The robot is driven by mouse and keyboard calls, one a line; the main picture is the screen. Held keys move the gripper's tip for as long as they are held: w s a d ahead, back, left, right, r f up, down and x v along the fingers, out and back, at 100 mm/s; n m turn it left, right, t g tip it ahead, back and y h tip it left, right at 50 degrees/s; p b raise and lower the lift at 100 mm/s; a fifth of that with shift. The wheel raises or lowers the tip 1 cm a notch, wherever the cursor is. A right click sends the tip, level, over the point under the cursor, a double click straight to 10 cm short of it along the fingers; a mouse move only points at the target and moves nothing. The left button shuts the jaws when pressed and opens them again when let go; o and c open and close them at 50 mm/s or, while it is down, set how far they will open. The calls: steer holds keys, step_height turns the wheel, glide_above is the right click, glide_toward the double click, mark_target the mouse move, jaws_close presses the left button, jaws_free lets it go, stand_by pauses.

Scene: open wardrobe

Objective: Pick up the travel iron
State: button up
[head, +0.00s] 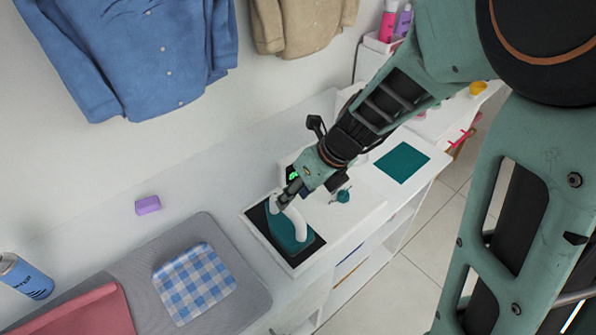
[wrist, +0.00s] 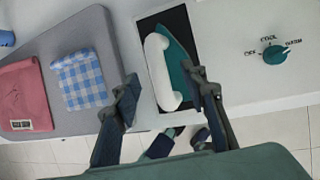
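The travel iron (head: 283,232) has a teal body and a white curved handle. It rests on a black pad (head: 258,214) set in a white surround. In the wrist view the iron (wrist: 180,62) lies between my two spread fingers, with its white handle nearer the left one. My gripper (head: 288,194) is open and at the far end of the handle in the head view; its fingertips also show in the wrist view (wrist: 161,76). The gripper holds nothing. I cannot tell whether the fingers are level with the handle or above it.
A teal knob (wrist: 274,55) with OFF, COOL and WARM marks is right of the iron. A grey ironing pad (head: 212,228) with a blue checked cloth (head: 194,284) and a pink folded cloth (head: 85,312) lies left. A purple block (head: 147,205) and blue can (head: 24,276) stand nearby.

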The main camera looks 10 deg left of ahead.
steer(key=b, duration=0.1)
glide_above(287, 227)
steer(key=w, duration=0.1)
steer(key=f, duration=0.5)
steer(key=shift+w+a+f, duration=0.2)
steer(key=shift+a+f, duration=0.05)
steer(key=shift+r, duration=0.1)
jaws_close()
